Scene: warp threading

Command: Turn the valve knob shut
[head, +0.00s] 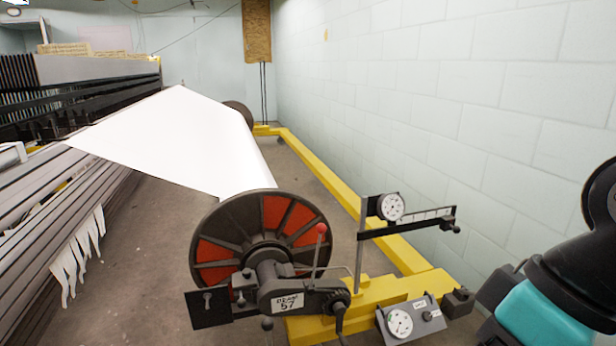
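A small grey panel (412,335) is mounted at the near end of the yellow beam, low in the picture. It carries a round white dial gauge (400,323). A small dark knob (427,316) sits right of the gauge, between small white labels; it looks like the valve knob. Its turn position is too small to tell. My arm shows at the right edge, with black and teal links, apart from the panel. My gripper is not in view.
A yellow beam (345,190) runs along the block wall. A post with a second gauge (391,207) and a horizontal bar rises behind the panel. Left of it are a red-and-black wheel (262,213), a red-tipped lever (320,229) and a white sheet (165,140).

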